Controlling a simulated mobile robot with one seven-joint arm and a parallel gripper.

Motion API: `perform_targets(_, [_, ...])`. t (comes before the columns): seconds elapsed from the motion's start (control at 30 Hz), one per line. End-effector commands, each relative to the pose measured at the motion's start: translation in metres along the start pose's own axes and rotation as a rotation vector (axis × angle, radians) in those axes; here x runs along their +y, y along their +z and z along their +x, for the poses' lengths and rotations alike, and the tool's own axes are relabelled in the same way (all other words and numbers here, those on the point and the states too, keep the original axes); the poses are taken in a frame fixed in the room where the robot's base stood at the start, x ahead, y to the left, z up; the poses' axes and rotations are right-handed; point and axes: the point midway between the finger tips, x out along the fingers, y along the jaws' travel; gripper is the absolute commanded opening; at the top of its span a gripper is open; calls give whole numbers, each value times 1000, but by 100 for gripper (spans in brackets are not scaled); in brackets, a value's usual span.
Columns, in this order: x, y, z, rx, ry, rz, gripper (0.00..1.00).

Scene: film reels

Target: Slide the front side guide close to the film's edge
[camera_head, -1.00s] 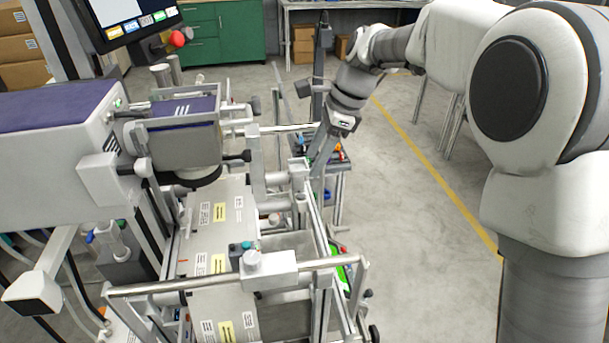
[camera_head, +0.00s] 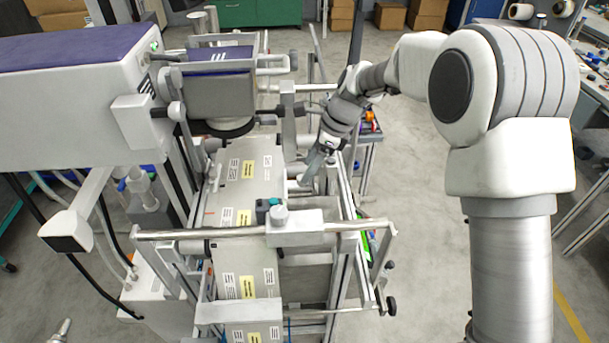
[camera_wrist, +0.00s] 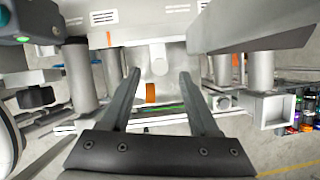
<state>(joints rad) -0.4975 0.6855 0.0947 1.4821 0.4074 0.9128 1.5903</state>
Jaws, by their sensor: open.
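The film (camera_head: 240,185), a grey web with white and yellow labels, runs down the middle of the machine in the head view. A pale block (camera_head: 297,232) with a round knob sits on a cross rod over the film. I cannot tell for sure which part is the front side guide. My gripper (camera_head: 311,167) is beside the film's right edge, beyond that rod. In the wrist view my gripper (camera_wrist: 158,78) is open. A pale bracket (camera_wrist: 157,62) shows between and beyond its fingers, with an orange mark (camera_wrist: 151,92) below it. Contact is not visible.
The machine's side rail (camera_head: 352,215) runs close along my gripper's right. The cross rod (camera_head: 190,233) spans the film nearer to me. Open floor (camera_head: 420,260) lies right of the machine.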

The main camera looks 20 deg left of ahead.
Motion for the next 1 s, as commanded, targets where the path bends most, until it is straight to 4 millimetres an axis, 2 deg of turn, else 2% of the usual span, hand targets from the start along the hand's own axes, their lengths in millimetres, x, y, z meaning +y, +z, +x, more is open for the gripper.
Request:
perform_targets(0.03, [1, -1, 11, 0, 2, 0, 62])
perform_targets(0.2, [0, 0, 29, 0, 1, 0, 62])
perform_targets(0.6, [0, 0, 34, 0, 0, 0, 60])
perform_targets(0.93, [0, 0, 34, 0, 0, 0, 1])
perform_targets(1.0, [0, 0, 34, 0, 0, 0, 0])
